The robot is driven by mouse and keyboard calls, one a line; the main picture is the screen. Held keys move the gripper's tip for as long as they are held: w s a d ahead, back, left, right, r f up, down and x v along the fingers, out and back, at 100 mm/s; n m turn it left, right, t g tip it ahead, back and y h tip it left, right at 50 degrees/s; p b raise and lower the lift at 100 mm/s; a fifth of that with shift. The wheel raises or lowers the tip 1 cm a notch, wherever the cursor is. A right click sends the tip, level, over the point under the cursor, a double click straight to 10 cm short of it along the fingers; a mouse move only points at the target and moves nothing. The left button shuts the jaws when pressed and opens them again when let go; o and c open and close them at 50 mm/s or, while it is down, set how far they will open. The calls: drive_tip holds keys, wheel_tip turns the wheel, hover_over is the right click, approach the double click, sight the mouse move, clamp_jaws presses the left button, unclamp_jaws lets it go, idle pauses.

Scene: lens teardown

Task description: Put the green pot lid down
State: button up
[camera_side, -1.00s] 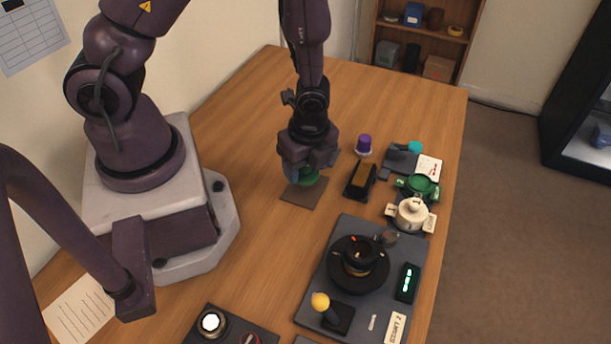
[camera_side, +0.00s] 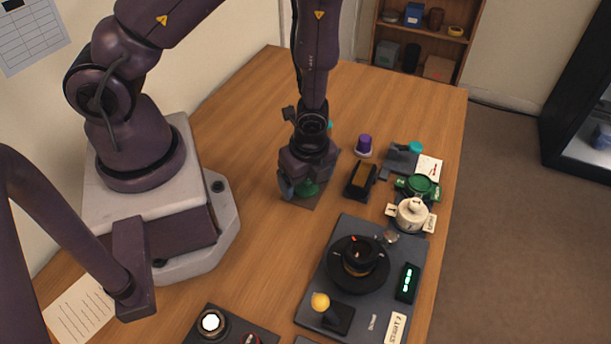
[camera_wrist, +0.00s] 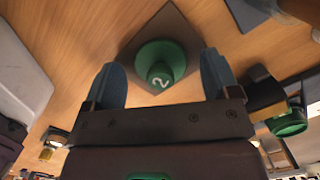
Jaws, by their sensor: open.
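The green pot lid (camera_wrist: 160,66), with a knob marked "2", rests on a brown square mat (camera_wrist: 180,22) in the wrist view. In the side view the lid (camera_side: 308,188) shows partly under my gripper (camera_side: 298,190), on the mat (camera_side: 312,201). My gripper (camera_wrist: 163,85) is open, with one blue-grey finger on each side of the knob and a gap to it. Part of the lid is hidden by the gripper in the side view.
A green pot (camera_side: 418,186) and a white lidded pot (camera_side: 410,213) stand at the right. A black block with a tan top (camera_side: 361,180) and a purple-capped item (camera_side: 364,146) are nearby. A dark board (camera_side: 345,225) carries a round black fixture. Bare table lies left of the mat.

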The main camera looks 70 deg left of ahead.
wheel_tip(320, 180, up, 12)
drive_tip(key=d+r, duration=0.1)
wheel_tip(320, 180, up, 13)
drive_tip(key=n+t, duration=0.3)
drive_tip(key=n, duration=0.6)
hover_over(310, 189)
drive_tip(key=s+a, duration=0.1)
drive_tip(key=s+r+n+t+h, duration=0.1)
drive_tip(key=s+r+n+t, duration=0.1)
drive_tip(key=s+r+n, duration=0.3)
wheel_tip(310, 189, up, 3)
drive_tip(key=shift+s+a+r+n+t, duration=0.2)
drive_tip(key=shift+s+a+n+t, duration=0.15)
drive_tip(key=shift+n, duration=0.55)
